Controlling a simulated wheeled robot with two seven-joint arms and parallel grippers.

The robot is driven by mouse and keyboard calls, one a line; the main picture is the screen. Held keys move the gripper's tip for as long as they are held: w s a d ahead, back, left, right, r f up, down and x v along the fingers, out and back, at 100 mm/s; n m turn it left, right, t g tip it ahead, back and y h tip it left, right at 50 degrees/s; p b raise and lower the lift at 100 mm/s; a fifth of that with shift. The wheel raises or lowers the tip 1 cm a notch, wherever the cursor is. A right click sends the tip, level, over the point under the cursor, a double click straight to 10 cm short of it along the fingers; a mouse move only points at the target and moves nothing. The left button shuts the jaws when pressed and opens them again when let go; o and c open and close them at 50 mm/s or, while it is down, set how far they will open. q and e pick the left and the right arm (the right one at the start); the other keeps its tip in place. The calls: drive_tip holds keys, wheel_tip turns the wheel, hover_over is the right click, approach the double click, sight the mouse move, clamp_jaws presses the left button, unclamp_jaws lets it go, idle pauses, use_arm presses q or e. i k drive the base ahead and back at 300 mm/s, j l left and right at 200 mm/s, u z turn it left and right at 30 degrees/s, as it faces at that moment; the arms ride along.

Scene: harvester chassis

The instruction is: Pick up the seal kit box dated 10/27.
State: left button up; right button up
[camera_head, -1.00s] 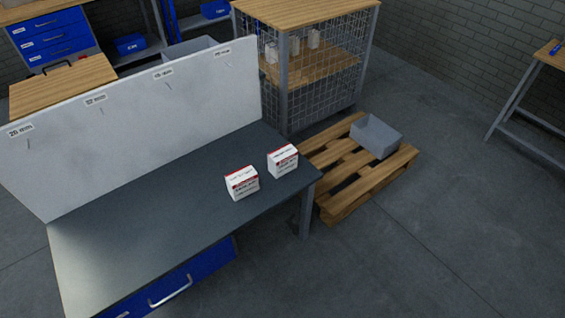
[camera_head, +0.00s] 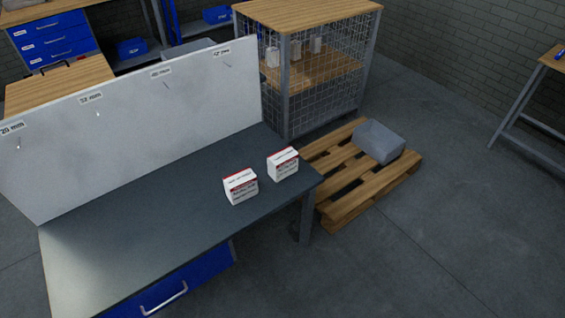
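Two small white boxes with red bands and dark print stand upright on the grey workbench top (camera_head: 150,215), near its right end. The nearer, left box (camera_head: 241,187) and the farther, right box (camera_head: 283,164) are a short gap apart. The print is too small to read, so I cannot tell which box is dated 10/27. Neither of my grippers is in view.
A white back panel (camera_head: 140,130) with labelled hooks runs along the bench's far side. A wooden pallet (camera_head: 345,208) with a grey bin (camera_head: 379,142) lies right of the bench. A wire cage cabinet (camera_head: 325,90) stands behind.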

sight(281, 164)
drive_tip(key=i+l+u, duration=0.15)
drive_tip(key=i+l, duration=0.15)
drive_tip(key=i+l+u, duration=0.1)
drive_tip(key=i+l, duration=0.2)
drive_tip(key=i+l+u, duration=0.15)
drive_tip(key=i+l, duration=0.15)
drive_tip(key=l, duration=0.2)
drive_tip(key=i+l+u, duration=0.15)
drive_tip(key=l, duration=0.3)
drive_tip(key=i+l+u, duration=0.15)
drive_tip(key=i+l, duration=0.2)
drive_tip(key=l, duration=0.1)
